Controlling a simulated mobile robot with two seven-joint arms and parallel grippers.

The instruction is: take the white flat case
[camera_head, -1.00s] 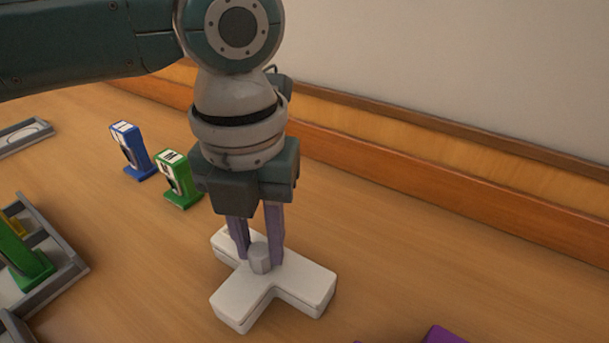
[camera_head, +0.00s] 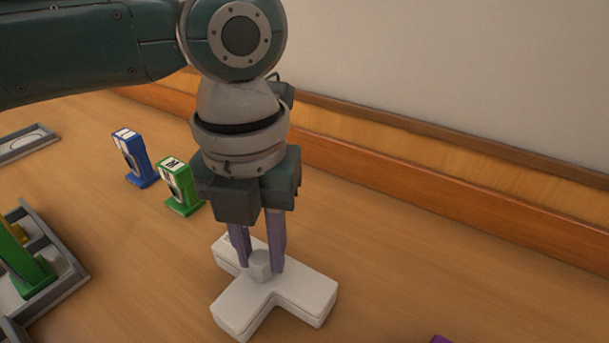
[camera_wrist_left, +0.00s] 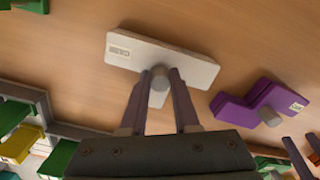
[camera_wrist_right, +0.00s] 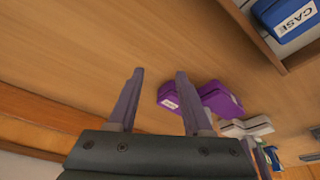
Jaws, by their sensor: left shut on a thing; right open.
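The white flat case (camera_head: 303,291) is T-shaped, with a small round grey knob (camera_head: 261,266) on top. It lies near the middle bottom of the head view. My left gripper (camera_head: 259,262) is shut on the knob from above, one finger on each side. The left wrist view shows the case (camera_wrist_left: 182,58) with a label, and the left fingers (camera_wrist_left: 158,80) at its knob. In the right wrist view the white case (camera_wrist_right: 247,126) shows small at the right. My right gripper (camera_wrist_right: 158,75) is open and empty there; the head view does not show it.
A purple case (camera_wrist_left: 250,104) lies beside the white one. A blue item (camera_head: 135,158) and a green item (camera_head: 179,186) stand on the table at the left. A grey divided tray (camera_head: 62,281) is at the left edge. A wooden ledge and wall run behind.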

